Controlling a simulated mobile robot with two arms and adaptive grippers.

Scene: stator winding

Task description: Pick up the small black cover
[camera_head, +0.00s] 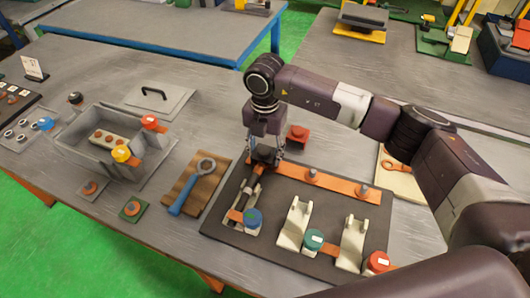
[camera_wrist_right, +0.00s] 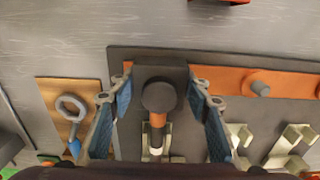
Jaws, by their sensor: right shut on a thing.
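The small black cover (camera_wrist_right: 160,72) is a dark block with a round black knob in the right wrist view. It sits between the two blue-padded fingers of my right gripper (camera_wrist_right: 160,92), which is shut on it. In the head view my right gripper (camera_head: 264,155) points down over the upper left corner of the dark base plate (camera_head: 272,262). The cover is mostly hidden there by the fingers. Below it a dark rod with an orange band runs toward a pale bracket and a blue round cap (camera_head: 253,217). My left gripper is not in view.
The plate carries an orange bar (camera_head: 335,184) with upright studs and pale brackets (camera_head: 294,224). A wrench (camera_head: 190,190) lies on a wooden board at left. A grey box (camera_head: 85,150) stands farther left. A red block (camera_head: 297,134) stands just behind the plate.

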